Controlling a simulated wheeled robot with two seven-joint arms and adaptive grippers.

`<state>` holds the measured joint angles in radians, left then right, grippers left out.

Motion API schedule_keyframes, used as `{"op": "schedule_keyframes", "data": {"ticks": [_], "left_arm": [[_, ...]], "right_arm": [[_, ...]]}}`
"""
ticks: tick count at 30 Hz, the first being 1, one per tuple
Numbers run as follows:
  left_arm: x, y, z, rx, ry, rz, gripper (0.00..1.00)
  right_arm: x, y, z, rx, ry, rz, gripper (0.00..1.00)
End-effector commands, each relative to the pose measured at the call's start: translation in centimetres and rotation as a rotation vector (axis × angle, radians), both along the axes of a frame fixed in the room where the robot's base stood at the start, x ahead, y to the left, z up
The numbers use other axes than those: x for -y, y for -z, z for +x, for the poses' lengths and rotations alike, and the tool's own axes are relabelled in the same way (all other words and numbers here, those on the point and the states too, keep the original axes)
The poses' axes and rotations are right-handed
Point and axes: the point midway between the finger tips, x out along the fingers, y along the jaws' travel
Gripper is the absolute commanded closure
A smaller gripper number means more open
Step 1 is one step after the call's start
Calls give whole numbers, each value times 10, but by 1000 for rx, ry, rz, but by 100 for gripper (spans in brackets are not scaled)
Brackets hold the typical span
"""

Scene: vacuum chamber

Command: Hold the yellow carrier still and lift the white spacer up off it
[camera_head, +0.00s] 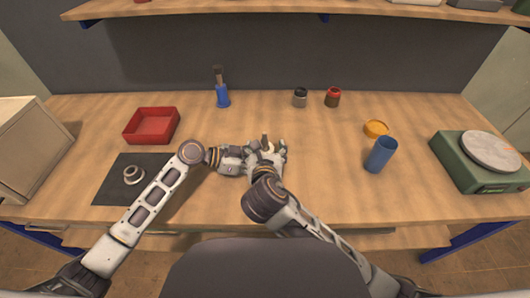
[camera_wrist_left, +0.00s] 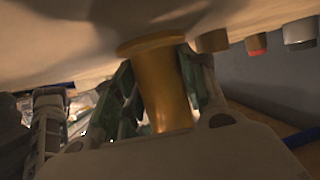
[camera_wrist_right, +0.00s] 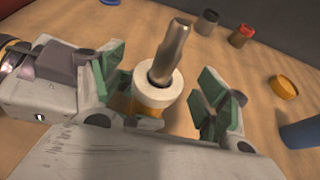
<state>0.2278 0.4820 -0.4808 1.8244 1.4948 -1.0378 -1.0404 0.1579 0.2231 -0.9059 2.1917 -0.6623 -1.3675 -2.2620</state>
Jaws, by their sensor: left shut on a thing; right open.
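The yellow carrier (camera_wrist_left: 165,85) stands upright between the fingers of my left gripper (camera_wrist_left: 168,75), which is shut on it. In the right wrist view, the white spacer (camera_wrist_right: 157,86) is a thick ring around a metal post (camera_wrist_right: 171,50), on top of the carrier (camera_wrist_right: 147,110). My right gripper (camera_wrist_right: 160,85) is open, with one green-padded finger on each side of the spacer and visible gaps. In the head view, my right gripper (camera_head: 268,155) and left gripper (camera_head: 248,158) meet mid-table and hide most of the carrier.
A red tray (camera_head: 150,138) and a dark mat (camera_head: 112,188) with a metal ring (camera_head: 133,175) lie left. A blue cup (camera_head: 380,156), yellow dish (camera_head: 376,128) and green scale (camera_head: 465,165) are right.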

Motion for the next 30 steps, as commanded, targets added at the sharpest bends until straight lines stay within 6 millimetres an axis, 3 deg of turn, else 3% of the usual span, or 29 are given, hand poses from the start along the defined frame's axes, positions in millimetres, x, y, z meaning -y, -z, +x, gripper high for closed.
{"op": "schedule_keyframes", "data": {"ticks": [9, 20, 30], "left_arm": [[0, 1, 0, -1, 1, 1, 80], [0, 1, 0, -1, 1, 1, 80], [0, 1, 0, -1, 0, 1, 80]], "right_arm": [[0, 1, 1, -1, 0, 0, 27], [0, 1, 1, -1, 0, 0, 73], [0, -5, 1, 0, 0, 0, 74]]}}
